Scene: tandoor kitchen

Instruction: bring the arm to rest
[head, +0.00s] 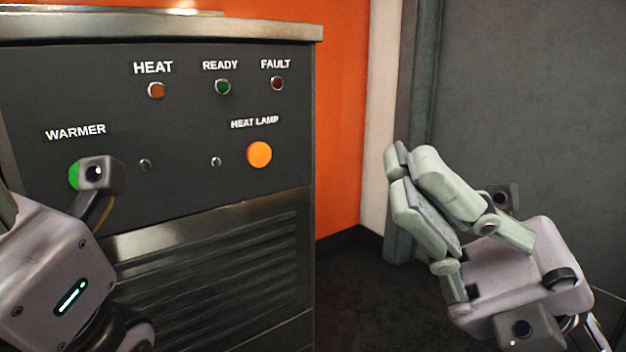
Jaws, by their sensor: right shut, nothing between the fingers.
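My right gripper (398,168) is at the right of the head view, raised in free space to the right of the dark control panel (190,115). Its pale fingers are together, with nothing between them, and point up and to the left. It touches nothing that I can see. My left arm comes in at the lower left, in front of the panel. A small camera on it covers part of a green button under the WARMER label (75,132). The fingers of my left gripper are not visible.
The panel has an orange HEAT LAMP button (259,155) and HEAT (156,90), READY (223,87) and FAULT (277,83) lamps. Below is a louvred vent (215,270). An orange wall (342,120) and a grey door-like surface (530,100) stand behind. Dark floor (360,290) lies between.

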